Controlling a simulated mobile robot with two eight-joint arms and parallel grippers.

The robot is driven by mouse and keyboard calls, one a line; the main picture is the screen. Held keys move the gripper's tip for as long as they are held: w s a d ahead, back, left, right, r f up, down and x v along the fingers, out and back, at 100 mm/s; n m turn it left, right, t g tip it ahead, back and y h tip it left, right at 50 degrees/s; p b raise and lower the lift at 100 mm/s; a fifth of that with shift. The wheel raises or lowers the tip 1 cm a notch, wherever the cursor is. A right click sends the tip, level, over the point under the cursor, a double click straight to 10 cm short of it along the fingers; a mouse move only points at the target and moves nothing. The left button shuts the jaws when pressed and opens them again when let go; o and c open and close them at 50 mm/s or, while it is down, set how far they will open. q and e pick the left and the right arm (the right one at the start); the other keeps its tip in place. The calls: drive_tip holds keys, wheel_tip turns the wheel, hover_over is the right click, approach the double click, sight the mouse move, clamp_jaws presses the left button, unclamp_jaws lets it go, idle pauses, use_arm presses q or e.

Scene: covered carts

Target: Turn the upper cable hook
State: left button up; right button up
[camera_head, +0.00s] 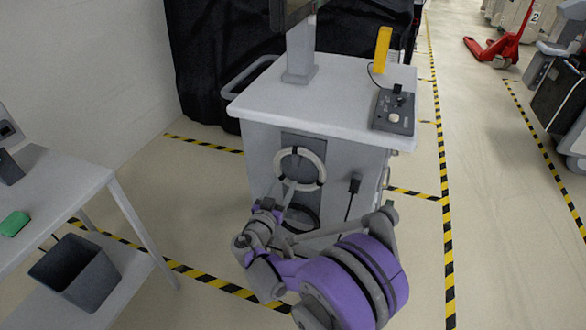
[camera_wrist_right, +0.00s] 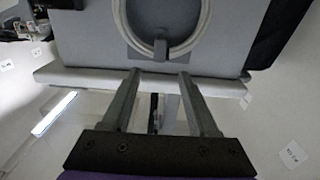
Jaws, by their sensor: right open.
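The pale cable coil (camera_head: 322,170) hangs as a ring on the upper front of the grey cart. In the right wrist view, the coil (camera_wrist_right: 205,32) hangs on a small grey upper cable hook (camera_wrist_right: 161,46). A darker coil (camera_head: 302,222) hangs lower on the cart, partly hidden by my arm. My right gripper (camera_head: 289,186) reaches up in front of the pale coil. In the right wrist view, the gripper's fingers (camera_wrist_right: 158,74) stand apart with nothing between them, on either side of the hook's line. Contact cannot be told. My left gripper is out of view.
The cart top (camera_head: 330,105) carries a control box (camera_head: 395,112), a yellow upright piece (camera_head: 382,50) and a screen post (camera_head: 299,55). A plug (camera_head: 354,185) hangs on the front. A side table (camera_head: 60,195) and a dark bin (camera_head: 75,270) stand left. Striped floor tape surrounds the cart.

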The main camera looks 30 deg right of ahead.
sight(295, 161)
drive_tip(key=x, duration=1)
drive_tip(key=shift+b, duration=0.3)
drive_tip(key=shift+s, duration=0.1)
clamp_jaws()
